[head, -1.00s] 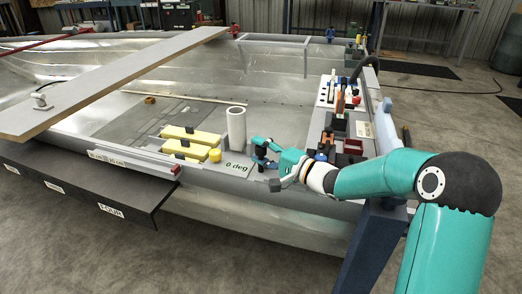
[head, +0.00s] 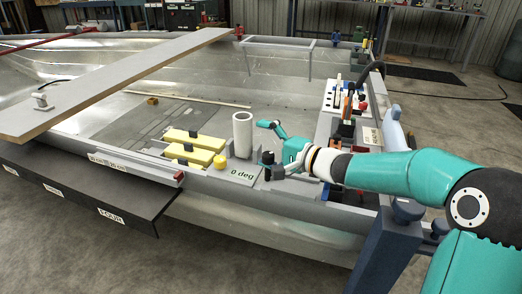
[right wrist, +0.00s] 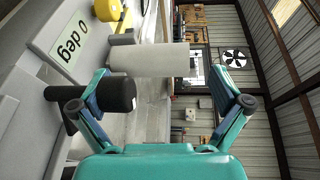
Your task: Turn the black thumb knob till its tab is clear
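The black thumb knob (head: 267,157) stands upright on a grey block at the near rim of the hull, right of the "0 deg" plate (head: 242,174). It also shows in the right wrist view (right wrist: 118,96), lying across the picture close by the left-hand finger, which partly covers it. I cannot make out its tab. My right gripper (head: 272,147) is open, its fingers spread wide beside the knob; in the right wrist view (right wrist: 160,78) nothing is clamped between them. Whether a finger touches the knob I cannot tell. My left gripper is not in view.
A white upright cylinder (head: 242,134) stands just behind the knob. Yellow blocks (head: 192,145) and a yellow round cap (head: 220,162) lie to the left. A panel of small parts (head: 340,125) is at right. A plank (head: 110,82) crosses the hull at left.

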